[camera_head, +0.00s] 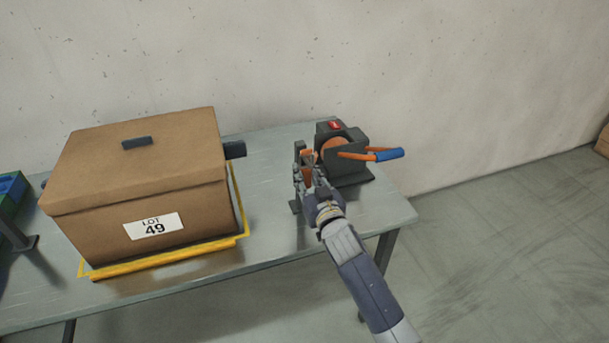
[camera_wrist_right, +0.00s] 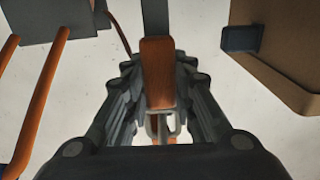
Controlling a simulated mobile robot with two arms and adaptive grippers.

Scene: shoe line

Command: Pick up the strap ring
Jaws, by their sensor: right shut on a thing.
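My right gripper (camera_head: 304,168) is over the right part of the table, just left of the dark strap machine. In the right wrist view its fingers (camera_wrist_right: 158,76) are shut on an orange piece (camera_wrist_right: 157,62), taken as the strap ring. A pale metal loop (camera_wrist_right: 162,124) shows below it, between the fingers. A grey upright (camera_wrist_right: 155,18) lies behind the orange piece, and I cannot tell whether they touch. In the head view the orange piece is mostly hidden by the fingers. My left gripper is out of view.
The strap machine (camera_head: 350,172) has orange arms ending in a blue handle (camera_head: 389,155) that juts right. A brown lidded box (camera_head: 95,232) labelled LOT 49 stands in a yellow frame (camera_head: 170,257) at left. Bare table (camera_head: 265,190) lies between. A wall is behind.

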